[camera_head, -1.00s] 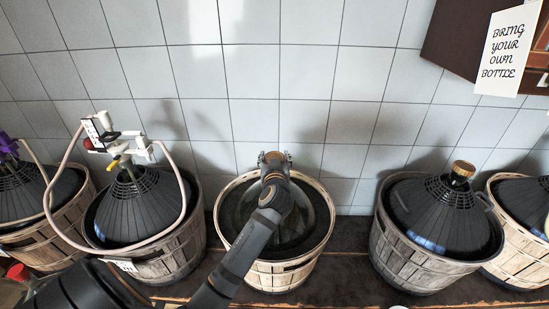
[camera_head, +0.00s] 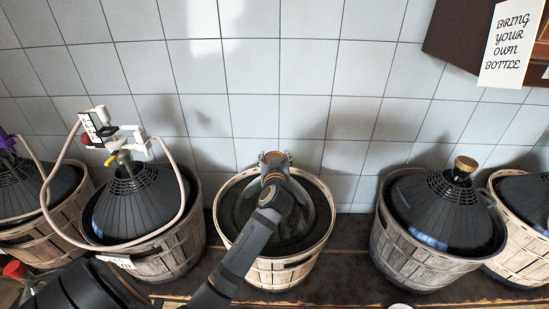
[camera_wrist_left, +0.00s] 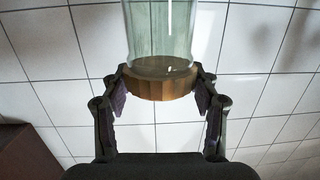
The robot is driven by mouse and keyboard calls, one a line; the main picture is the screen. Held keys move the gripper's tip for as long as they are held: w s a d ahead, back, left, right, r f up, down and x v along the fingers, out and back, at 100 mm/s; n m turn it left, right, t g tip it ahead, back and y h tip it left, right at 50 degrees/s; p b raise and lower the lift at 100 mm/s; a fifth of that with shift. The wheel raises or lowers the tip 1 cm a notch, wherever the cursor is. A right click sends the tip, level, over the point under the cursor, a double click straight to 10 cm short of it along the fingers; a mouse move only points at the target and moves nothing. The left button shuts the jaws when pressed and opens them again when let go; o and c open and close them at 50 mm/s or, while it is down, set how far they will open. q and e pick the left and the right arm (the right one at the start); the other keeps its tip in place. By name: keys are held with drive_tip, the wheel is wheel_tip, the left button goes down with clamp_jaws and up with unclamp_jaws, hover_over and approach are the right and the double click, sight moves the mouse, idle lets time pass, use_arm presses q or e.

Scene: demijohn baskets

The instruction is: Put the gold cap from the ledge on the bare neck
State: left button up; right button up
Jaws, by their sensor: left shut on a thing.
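The gold cap (camera_wrist_left: 160,83) is a short wooden-gold disc between the fingers of my left gripper (camera_wrist_left: 160,88), which is shut on it. In the left wrist view the cap lies against the mouth of a clear greenish glass neck (camera_wrist_left: 160,35), lined up with it. I cannot tell how far the cap sits over the rim. In the head view my left gripper (camera_head: 274,158) is over the middle demijohn, which stands in a pale wooden basket (camera_head: 297,272). My gripper and wrist hide most of that neck and the cap. My right gripper is not in view.
To the right stands a demijohn with a gold cap (camera_head: 465,165) in a basket (camera_head: 400,255). To the left, a demijohn (camera_head: 138,205) carries a white fitting (camera_head: 115,135) with a looping hose. A tiled wall is close behind. A sign (camera_head: 508,45) hangs at upper right.

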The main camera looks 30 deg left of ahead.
use_arm(q)
drive_tip(key=o, duration=1)
drive_tip(key=shift+s+d, duration=0.15)
drive_tip(key=shift+s, duration=0.05)
drive_tip(key=v, duration=0.7)
